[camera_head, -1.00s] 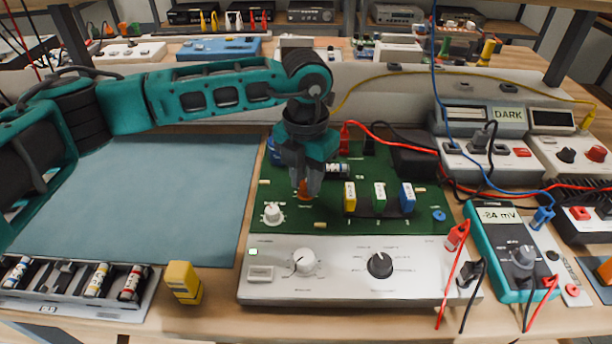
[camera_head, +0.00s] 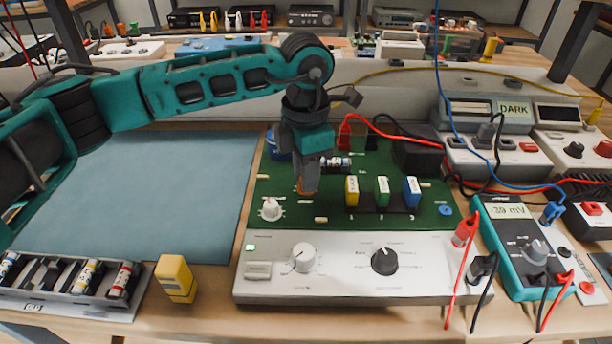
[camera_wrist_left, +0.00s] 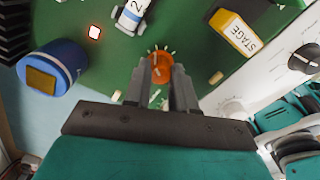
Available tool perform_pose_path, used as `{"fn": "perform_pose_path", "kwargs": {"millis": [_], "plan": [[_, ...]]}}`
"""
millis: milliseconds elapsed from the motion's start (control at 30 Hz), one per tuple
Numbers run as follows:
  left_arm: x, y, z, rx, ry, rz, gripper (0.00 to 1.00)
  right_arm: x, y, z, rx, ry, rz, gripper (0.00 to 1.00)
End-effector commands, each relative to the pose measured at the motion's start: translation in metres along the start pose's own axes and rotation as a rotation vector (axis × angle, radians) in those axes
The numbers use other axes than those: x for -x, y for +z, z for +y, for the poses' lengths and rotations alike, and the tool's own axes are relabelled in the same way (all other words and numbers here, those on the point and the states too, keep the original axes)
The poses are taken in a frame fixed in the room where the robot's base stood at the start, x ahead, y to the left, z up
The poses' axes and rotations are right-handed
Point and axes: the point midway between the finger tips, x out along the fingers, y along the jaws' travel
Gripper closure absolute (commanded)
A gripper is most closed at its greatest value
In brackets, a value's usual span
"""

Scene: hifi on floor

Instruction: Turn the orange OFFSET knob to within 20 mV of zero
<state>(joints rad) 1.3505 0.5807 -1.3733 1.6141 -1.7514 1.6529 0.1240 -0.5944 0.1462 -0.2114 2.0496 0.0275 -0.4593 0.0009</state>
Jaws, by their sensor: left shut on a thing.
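The orange OFFSET knob (camera_wrist_left: 161,66) sits on the green circuit board (camera_head: 280,214). In the wrist view my left gripper (camera_wrist_left: 162,75) has its two fingers around the knob, shut on it. In the head view the left gripper (camera_head: 306,182) comes down from above, and only a little orange of the knob (camera_head: 305,190) shows under the fingertips. The teal multimeter (camera_head: 523,250) stands at the right, and its display (camera_head: 508,211) appears to read -29 mV. My right gripper is not in view.
A white knob (camera_head: 271,208) sits close left of the gripper. Yellow, green and blue modules (camera_head: 382,191) stand to its right. A blue cylinder (camera_wrist_left: 53,80) stands at the board's edge. Red and black leads cross the right side. The blue-grey mat (camera_head: 140,190) is clear.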

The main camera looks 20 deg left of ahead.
Motion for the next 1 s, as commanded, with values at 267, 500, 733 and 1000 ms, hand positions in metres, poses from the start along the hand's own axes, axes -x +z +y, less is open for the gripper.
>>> {"fn": "perform_pose_path", "kwargs": {"millis": [267, 500, 733, 1000], "plan": [[-0.001, 0.0, 0.0, -0.223, 0.001, -0.002, 1.0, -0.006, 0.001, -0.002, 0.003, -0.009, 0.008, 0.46], [0.0, 0.001, 0.0, -0.349, 0.002, -0.002, 1.0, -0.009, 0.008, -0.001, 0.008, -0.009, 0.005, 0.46], [0.001, 0.001, 0.0, -0.406, 0.002, -0.002, 1.0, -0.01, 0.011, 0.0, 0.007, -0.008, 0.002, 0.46], [0.001, 0.001, 0.0, -0.419, 0.002, -0.002, 1.0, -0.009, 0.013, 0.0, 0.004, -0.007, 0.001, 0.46]]}}
